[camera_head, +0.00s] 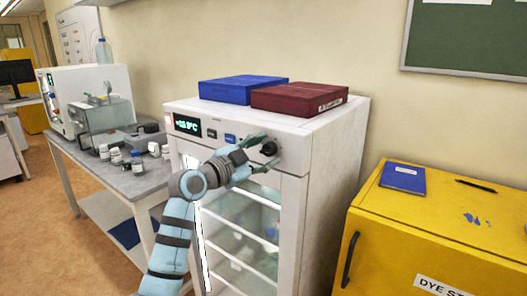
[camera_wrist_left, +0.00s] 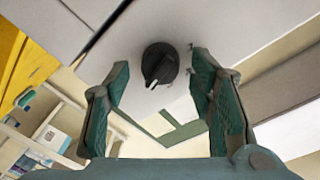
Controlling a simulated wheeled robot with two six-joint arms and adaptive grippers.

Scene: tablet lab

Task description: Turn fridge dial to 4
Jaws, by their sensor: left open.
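The fridge (camera_head: 340,170) is a white cabinet with a glass door and a lit green display (camera_head: 187,125) on its top panel. Its black dial (camera_head: 269,148) sits at the right of that panel. In the left wrist view the dial (camera_wrist_left: 160,64) is round, with a white pointer mark at its lower left edge; no numbers are legible. My left gripper (camera_head: 262,154) is at the panel, open, its fingers to either side of the dial. In the wrist view the open left gripper (camera_wrist_left: 168,98) shows a gap between each finger and the dial. My right gripper is not in view.
A blue box (camera_head: 240,90) and a dark red box (camera_head: 300,97) lie on the fridge. A yellow cabinet (camera_head: 400,235) with a blue book (camera_head: 403,178) stands at the right. A bench (camera_head: 130,180) with bottles and instruments stands at the left. Floor shows at the lower left.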

